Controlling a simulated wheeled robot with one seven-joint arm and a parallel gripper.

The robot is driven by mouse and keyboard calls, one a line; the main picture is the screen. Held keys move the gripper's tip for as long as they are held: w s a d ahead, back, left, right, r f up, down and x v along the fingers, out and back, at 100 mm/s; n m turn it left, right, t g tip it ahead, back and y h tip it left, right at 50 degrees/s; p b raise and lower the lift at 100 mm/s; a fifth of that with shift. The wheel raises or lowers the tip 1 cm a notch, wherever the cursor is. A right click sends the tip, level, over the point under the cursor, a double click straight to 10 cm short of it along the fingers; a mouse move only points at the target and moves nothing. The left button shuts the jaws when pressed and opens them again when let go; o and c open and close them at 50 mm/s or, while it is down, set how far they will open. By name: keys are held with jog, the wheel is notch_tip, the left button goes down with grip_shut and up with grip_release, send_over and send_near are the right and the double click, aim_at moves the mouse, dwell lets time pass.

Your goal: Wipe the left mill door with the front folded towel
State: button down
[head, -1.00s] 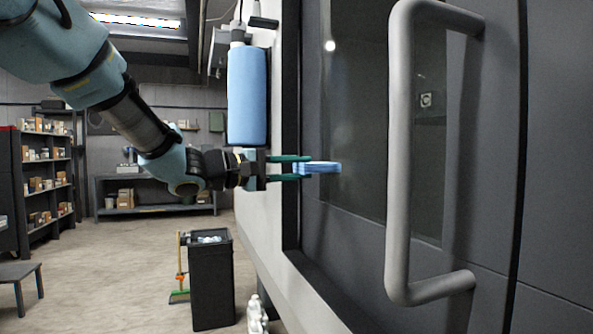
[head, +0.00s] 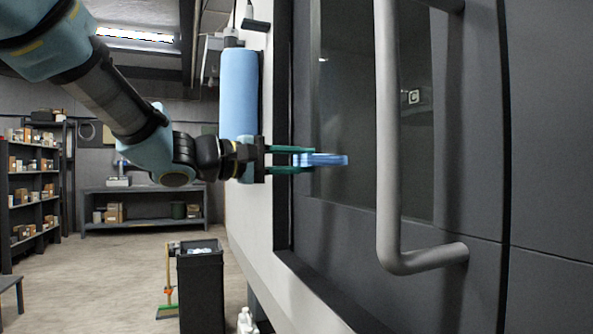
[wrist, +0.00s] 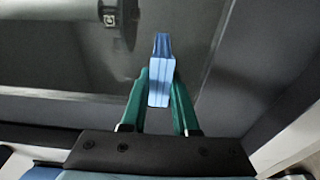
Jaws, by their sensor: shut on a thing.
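My gripper (head: 305,160) is shut on a blue folded towel (head: 328,160), with its green fingers on either side of it. In the wrist view the towel (wrist: 160,75) sticks out past the fingertips of my gripper (wrist: 160,88). The mill door (head: 340,226) is a dark grey panel with a dark window (head: 350,120) and a long grey vertical handle (head: 388,150). The towel is in front of the window's lower left part, left of the handle. I cannot tell whether it touches the door.
A blue roll (head: 240,95) hangs on the machine's side behind my gripper. A black bin (head: 201,290) and a white jug (head: 246,321) stand on the floor below. Shelves (head: 35,190) and a bench (head: 140,190) stand at the back. The handle juts out right of the towel.

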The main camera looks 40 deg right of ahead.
jog(key=shift+s+a+b, duration=0.2)
jog(key=shift+s+b, duration=0.15)
jog(key=shift+s, duration=0.45)
jog(key=shift+r, duration=0.7)
jog(key=shift+w+d+b, duration=0.25)
jog(key=shift+w+d, duration=0.05)
jog(key=shift+w, duration=0.7)
jog(key=shift+w+d+b, duration=0.25)
jog(key=shift+w, duration=0.7)
